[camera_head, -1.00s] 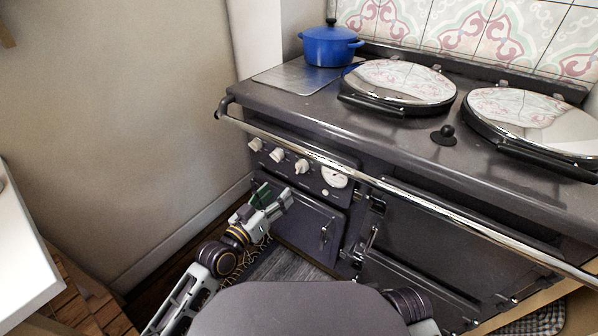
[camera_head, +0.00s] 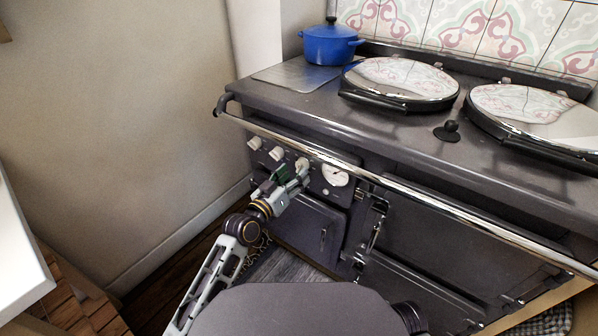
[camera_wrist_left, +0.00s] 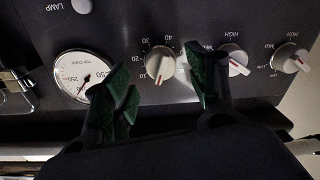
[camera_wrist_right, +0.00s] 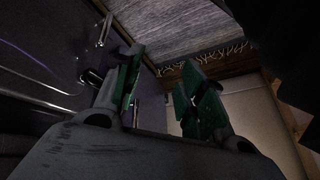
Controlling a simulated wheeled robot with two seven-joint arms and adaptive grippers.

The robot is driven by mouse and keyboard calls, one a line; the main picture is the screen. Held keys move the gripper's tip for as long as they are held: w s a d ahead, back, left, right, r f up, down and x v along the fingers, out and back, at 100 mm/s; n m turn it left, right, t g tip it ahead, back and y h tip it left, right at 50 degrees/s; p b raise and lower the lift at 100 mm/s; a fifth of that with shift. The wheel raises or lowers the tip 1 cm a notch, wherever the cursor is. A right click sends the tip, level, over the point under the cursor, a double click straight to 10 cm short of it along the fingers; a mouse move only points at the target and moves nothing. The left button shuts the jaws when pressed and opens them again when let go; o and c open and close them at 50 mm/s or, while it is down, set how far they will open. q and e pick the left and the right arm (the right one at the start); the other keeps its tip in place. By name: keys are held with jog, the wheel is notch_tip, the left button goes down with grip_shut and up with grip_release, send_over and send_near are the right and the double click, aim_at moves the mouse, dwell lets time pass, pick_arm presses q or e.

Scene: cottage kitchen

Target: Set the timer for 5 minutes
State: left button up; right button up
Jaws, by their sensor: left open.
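The timer knob (camera_wrist_left: 160,63) is white, with a dial marked in tens around it, on the dark range's control panel. In the head view the timer knob (camera_head: 302,164) is the rightmost of the white knobs. My left gripper (camera_head: 291,176) is open just in front of and below it, partly covering it. In the left wrist view the knob shows between the green-padded fingers of the left gripper (camera_wrist_left: 158,80), which look apart from it. My right gripper (camera_wrist_right: 163,78) is open and empty, low in front of the range.
A round gauge (camera_head: 335,175) sits right of the timer knob, and two other white knobs (camera_head: 276,153) sit to its left. A chrome rail (camera_head: 400,197) runs above the panel. A blue pot (camera_head: 330,46) and lidded hotplates (camera_head: 400,80) are on top.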

aim_at(298, 170)
pick_arm(q)
jog(key=shift+w+d, duration=0.3)
jog(key=shift+w, duration=0.1)
jog(key=shift+b+x, duration=0.4)
jog(key=shift+x, duration=0.95)
pick_arm(e)
jog(key=shift+w+a+f+t, duration=0.15)
jog(key=shift+f, duration=0.4)
jog(key=shift+w+a+f+t, duration=0.1)
jog(key=shift+a+f+t, duration=0.05)
jog(key=shift+f, duration=0.35)
pick_arm(q)
jog(key=c, duration=1)
jog(key=shift+c, duration=0.2)
pick_arm(e)
jog(key=shift+s+d+r, duration=0.1)
jog(key=shift+r, duration=0.05)
